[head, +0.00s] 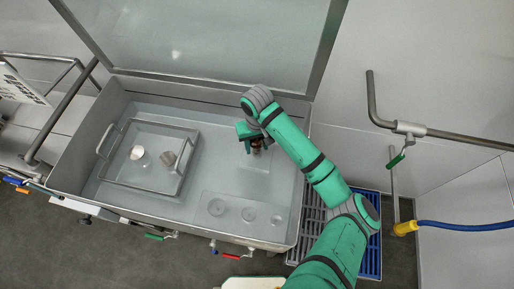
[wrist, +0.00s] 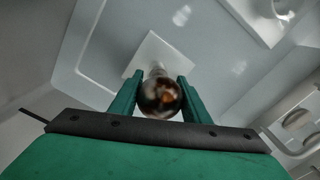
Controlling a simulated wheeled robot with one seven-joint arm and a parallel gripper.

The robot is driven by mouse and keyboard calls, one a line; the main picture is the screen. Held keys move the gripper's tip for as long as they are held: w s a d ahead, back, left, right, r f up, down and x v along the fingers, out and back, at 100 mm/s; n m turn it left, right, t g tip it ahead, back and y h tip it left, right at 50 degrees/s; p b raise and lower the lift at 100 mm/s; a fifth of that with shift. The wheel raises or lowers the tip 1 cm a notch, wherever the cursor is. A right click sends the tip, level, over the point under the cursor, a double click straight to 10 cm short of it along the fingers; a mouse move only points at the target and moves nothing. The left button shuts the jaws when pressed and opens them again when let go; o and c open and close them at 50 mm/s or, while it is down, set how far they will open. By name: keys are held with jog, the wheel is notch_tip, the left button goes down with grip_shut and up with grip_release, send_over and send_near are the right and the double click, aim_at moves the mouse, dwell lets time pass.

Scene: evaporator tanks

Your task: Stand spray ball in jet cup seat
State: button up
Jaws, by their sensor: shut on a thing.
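My gripper (wrist: 160,95) is shut on the spray ball (wrist: 160,97), a dark, shiny brownish ball with a pale stem pointing away from the wrist camera. In the head view my gripper (head: 256,146) is over the right part of the tank floor, with the ball partly hidden by the arm. A plate with several round seats (head: 232,213) lies at the tank's front right, nearer than my gripper. I cannot tell which seat is the jet cup seat.
A pale square plate (wrist: 158,52) lies beneath the ball. Tank walls surround the floor; the raised lid (head: 200,40) is behind.

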jog(key=shift+w+f, duration=0.4)
jog(key=shift+f, duration=0.05)
jog(key=shift+w+f, duration=0.15)
jog(key=shift+f, duration=1.55)
jog(key=shift+f, duration=0.1)
jog(key=o, duration=1.2)
notch_tip(320, 180, up, 12)
jog(key=shift+r, duration=0.15)
jog(key=shift+d, duration=0.1)
